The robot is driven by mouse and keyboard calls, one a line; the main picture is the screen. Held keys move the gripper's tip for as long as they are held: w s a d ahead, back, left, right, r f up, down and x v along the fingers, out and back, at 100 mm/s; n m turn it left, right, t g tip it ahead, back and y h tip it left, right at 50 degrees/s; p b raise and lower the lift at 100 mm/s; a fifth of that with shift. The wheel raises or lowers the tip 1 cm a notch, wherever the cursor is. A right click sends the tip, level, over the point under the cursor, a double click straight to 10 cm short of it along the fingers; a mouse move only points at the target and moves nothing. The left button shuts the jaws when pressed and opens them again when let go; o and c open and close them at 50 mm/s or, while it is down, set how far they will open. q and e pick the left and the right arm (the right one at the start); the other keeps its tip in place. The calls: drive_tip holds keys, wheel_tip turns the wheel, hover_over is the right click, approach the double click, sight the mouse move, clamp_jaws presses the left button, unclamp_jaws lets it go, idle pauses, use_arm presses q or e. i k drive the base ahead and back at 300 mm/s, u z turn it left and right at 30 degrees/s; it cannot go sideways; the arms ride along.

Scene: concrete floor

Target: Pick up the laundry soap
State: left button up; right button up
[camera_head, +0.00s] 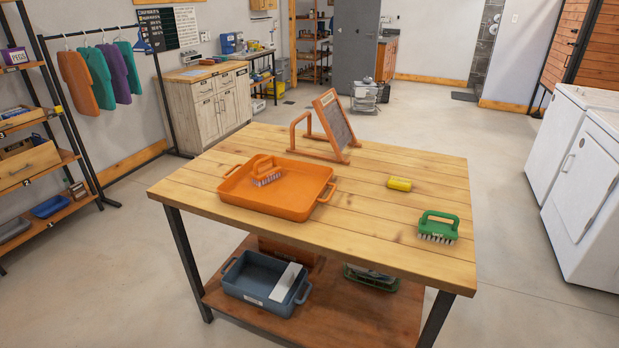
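A small yellow bar (399,184), which looks like the laundry soap, lies flat on the right half of the wooden table top (360,220). Nothing touches it. Its print is too small to read. Neither of my grippers shows in the head view.
An orange tray (240,197) with a brush (265,172) in it is left of the bar. A washboard (334,118) on an orange frame stands behind. A green brush (438,227) lies nearer the right edge. A blue tray (245,274) is on the lower shelf. White machines (580,170) stand right.

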sight(400, 184)
drive_tip(key=u, duration=0.3)
drive_tip(key=i, duration=1)
